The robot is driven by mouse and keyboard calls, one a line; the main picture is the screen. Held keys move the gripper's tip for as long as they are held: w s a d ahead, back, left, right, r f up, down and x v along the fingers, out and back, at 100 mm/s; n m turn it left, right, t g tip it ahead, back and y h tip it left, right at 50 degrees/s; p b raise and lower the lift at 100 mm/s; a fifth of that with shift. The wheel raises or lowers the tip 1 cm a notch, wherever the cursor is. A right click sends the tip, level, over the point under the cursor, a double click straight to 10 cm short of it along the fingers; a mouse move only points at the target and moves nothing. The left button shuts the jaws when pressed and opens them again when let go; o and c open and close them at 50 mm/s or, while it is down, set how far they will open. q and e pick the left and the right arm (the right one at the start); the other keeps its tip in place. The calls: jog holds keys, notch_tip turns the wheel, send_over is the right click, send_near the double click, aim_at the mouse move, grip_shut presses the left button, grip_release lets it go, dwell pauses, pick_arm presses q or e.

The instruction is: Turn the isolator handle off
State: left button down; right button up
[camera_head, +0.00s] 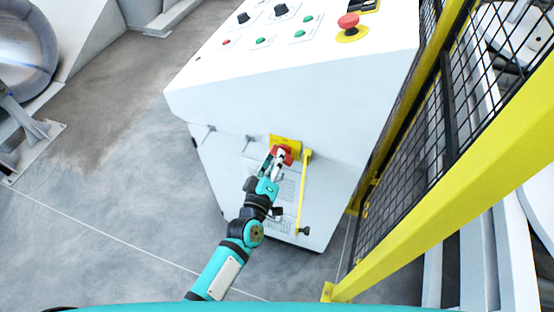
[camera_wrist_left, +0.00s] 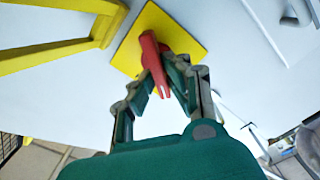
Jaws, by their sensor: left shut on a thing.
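The red isolator handle (camera_head: 287,151) sits on a yellow plate (camera_head: 296,143) on the front face of the white control cabinet (camera_head: 300,95). My left gripper (camera_head: 278,160) reaches it from below and covers part of it. In the left wrist view the red handle (camera_wrist_left: 155,60) stands out from the yellow plate (camera_wrist_left: 185,35), and my left gripper (camera_wrist_left: 165,78) has its fingers closed around it. The handle looks tilted in that view. My right gripper is in neither view.
A yellow bar (camera_head: 303,190) hangs on the cabinet just right of the handle. A red mushroom button (camera_head: 348,21) and several small buttons are on the cabinet's sloped top. A yellow-framed mesh fence (camera_head: 400,130) stands close on the right.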

pick_arm(q)
jog(key=shift+a+f+n+b, duration=0.15)
jog(key=shift+n+b, duration=0.25)
jog(key=shift+n, duration=0.75)
jog(key=shift+d+f+n+b, duration=0.1)
jog(key=shift+n+b, duration=0.25)
jog(key=shift+n, duration=0.85)
jog(key=shift+a+f+n+b, duration=0.15)
jog(key=shift+n+b, duration=0.25)
jog(key=shift+n, duration=0.75)
jog(key=shift+d, duration=0.1)
jog(key=c, duration=1.3)
grip_release()
jog(key=shift+c, duration=0.2)
jog(key=shift+s, duration=0.1)
jog(key=v, duration=1.2)
jog(key=shift+r, duration=0.1)
